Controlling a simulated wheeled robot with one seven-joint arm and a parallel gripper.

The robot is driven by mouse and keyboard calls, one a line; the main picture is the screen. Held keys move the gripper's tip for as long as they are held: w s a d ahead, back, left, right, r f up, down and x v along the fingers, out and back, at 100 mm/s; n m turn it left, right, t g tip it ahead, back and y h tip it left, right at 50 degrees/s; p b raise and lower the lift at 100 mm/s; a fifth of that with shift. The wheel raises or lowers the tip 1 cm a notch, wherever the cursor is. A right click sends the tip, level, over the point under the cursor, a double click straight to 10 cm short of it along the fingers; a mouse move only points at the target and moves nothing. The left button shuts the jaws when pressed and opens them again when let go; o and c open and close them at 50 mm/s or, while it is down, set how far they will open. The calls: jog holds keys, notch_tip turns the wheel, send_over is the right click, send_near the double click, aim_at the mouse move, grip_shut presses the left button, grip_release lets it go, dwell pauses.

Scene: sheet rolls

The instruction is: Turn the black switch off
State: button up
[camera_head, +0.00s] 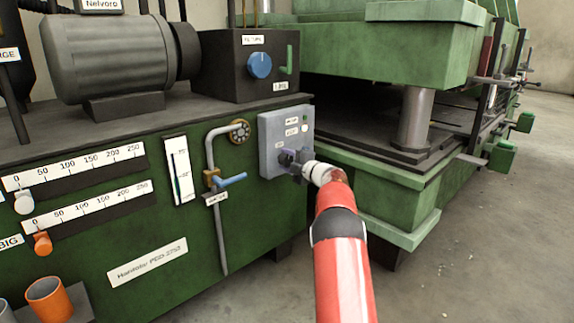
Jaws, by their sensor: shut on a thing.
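A grey control box (271,133) is fixed to the front of the green machine near its right end. It bears small labels and small round lamps. My red and white arm reaches in from the lower right. My gripper (290,162) is at the lower part of the box, shut on a dark switch (284,157). The jaws hide much of the switch, so its exact position cannot be told.
A blue-handled valve (231,180) on a grey pipe (217,240) is left of the box. A blue knob (259,65) and green lever (289,58) are above. A green press (380,190) stands close on the right. Floor at lower right is free.

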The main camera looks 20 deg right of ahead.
jog(key=shift+f, duration=0.1)
dwell(0.3)
jog(key=o, duration=1)
jog(key=shift+d, duration=0.1)
jog(key=v, duration=0.7)
jog(key=shift+s, duration=0.35)
